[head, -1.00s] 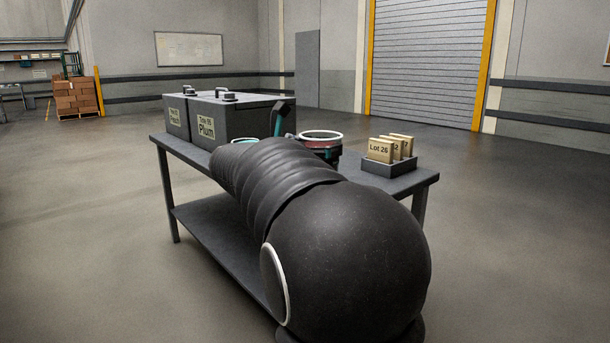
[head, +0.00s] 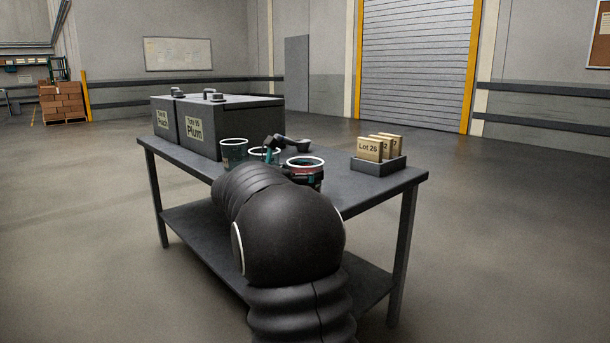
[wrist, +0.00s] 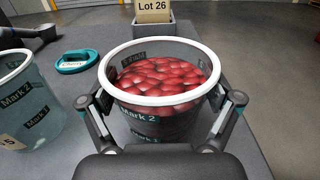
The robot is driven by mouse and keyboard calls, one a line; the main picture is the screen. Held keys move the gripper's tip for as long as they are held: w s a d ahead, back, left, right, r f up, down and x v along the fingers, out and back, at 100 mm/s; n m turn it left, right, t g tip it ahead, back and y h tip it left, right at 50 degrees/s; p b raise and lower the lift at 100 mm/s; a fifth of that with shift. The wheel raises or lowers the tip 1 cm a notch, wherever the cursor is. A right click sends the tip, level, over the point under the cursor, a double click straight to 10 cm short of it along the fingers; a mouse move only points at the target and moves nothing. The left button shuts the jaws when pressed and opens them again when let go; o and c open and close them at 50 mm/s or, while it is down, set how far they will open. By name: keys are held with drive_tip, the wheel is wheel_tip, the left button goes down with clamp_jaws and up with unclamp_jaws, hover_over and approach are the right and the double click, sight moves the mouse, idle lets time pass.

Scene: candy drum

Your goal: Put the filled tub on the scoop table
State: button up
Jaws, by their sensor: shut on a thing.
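The filled tub (wrist: 158,112) is clear with a white rim and a "Mark 2" label, and holds many red candies. In the wrist view my gripper (wrist: 160,99) has a finger on each side of the tub and is shut on it. The tub is upright. In the head view it shows over the scoop table (head: 352,191), with its white rim (head: 305,162) visible and its lower part partly hidden by my arm. I cannot tell whether its base touches the tabletop.
Other clear tubs (head: 233,150) (wrist: 26,108) stand to the left. A dark scoop (head: 297,145) lies behind. Grey totes (head: 235,125) fill the back left; a tray of lot cards (head: 379,163) stands right. Bare tabletop lies between tub and tray.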

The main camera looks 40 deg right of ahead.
drive_tip(key=shift+f, duration=0.1)
drive_tip(key=o, duration=1.2)
